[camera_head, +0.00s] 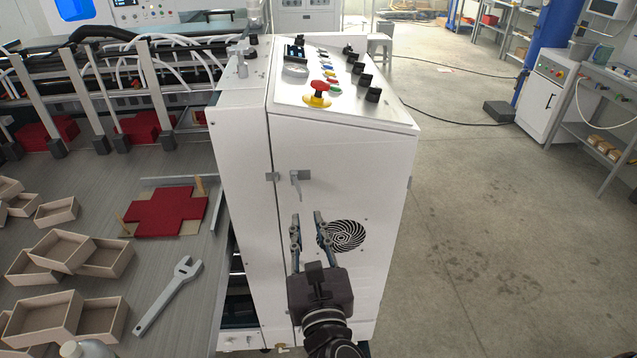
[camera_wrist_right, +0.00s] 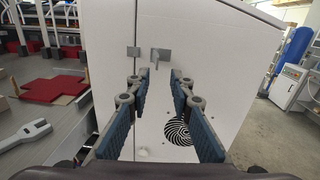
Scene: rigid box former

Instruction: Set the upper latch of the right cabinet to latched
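The white cabinet (camera_head: 338,160) stands in the middle of the head view, with a control panel on its sloped top. Its upper latch (camera_head: 298,181) is a small grey handle near the seam on the front face. A grey catch plate (camera_head: 272,177) sits just left of it. In the right wrist view the latch (camera_wrist_right: 159,57) shows ahead, between and beyond the fingertips, with its catch (camera_wrist_right: 133,51) to its left. My right gripper (camera_head: 307,218) is open and empty, below the latch and apart from it. My left gripper is not in view.
A round vent (camera_head: 342,235) is right of my right gripper. The worktable (camera_head: 190,330) at left holds a wrench (camera_head: 168,295), wooden boxes (camera_head: 62,250) and a red cross-shaped sheet (camera_head: 166,211).

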